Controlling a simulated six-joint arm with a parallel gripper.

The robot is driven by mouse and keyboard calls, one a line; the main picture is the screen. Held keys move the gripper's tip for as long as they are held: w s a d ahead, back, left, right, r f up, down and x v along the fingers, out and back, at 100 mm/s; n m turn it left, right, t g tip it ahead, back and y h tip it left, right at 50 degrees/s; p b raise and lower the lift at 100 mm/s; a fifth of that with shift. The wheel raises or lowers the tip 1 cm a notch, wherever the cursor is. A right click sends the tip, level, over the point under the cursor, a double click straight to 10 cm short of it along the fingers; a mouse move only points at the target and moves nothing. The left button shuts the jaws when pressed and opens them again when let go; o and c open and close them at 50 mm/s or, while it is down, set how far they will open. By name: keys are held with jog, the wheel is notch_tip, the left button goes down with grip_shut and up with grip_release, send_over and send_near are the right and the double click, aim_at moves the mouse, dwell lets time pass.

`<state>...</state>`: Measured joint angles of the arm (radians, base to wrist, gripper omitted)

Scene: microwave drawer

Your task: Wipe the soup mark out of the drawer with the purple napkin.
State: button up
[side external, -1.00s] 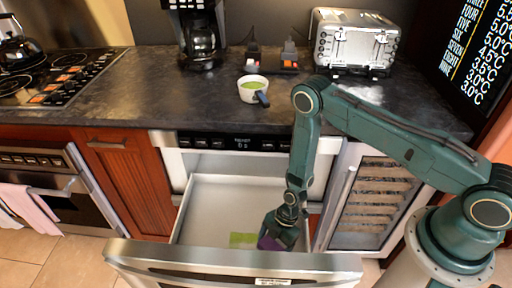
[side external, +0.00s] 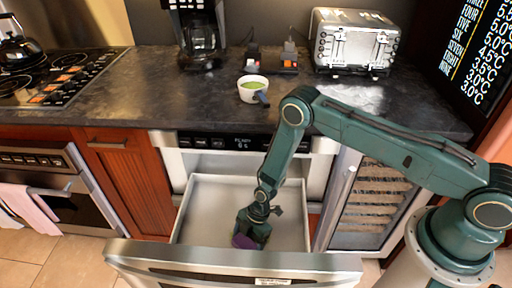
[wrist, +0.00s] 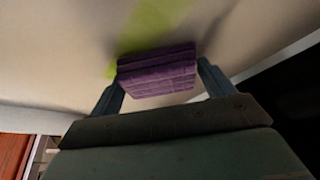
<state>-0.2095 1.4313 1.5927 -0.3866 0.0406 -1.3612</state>
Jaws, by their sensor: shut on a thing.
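The drawer (side external: 205,205) is pulled open below the counter. My gripper (side external: 252,238) is inside it, low behind the drawer front. It is shut on the purple napkin (wrist: 158,72), a folded block held between both fingers in the wrist view. The napkin also shows in the side view (side external: 243,241), close to the drawer floor; I cannot tell whether it touches. The yellow-green soup mark (wrist: 152,24) lies on the drawer floor beyond and beside the napkin in the wrist view. In the side view my gripper and the napkin hide the mark.
The drawer front (side external: 230,258) and side walls bound the space around my gripper. A white cup of green soup (side external: 252,88) stands on the counter above. A toaster (side external: 352,42) and a coffee maker (side external: 200,35) stand farther back.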

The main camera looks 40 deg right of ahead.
aim_at(270, 246)
jog(key=shift+w+a, duration=2.15)
jog(key=shift+a, duration=0.05)
jog(key=shift+w+d, duration=0.55)
jog(key=shift+d, duration=0.05)
jog(key=shift+s+d, duration=5)
jog(key=shift+d, duration=0.1)
jog(key=shift+s+d+r, duration=0.1)
jog(key=shift+s+r, duration=0.05)
notch_tip(270, 246, up, 8)
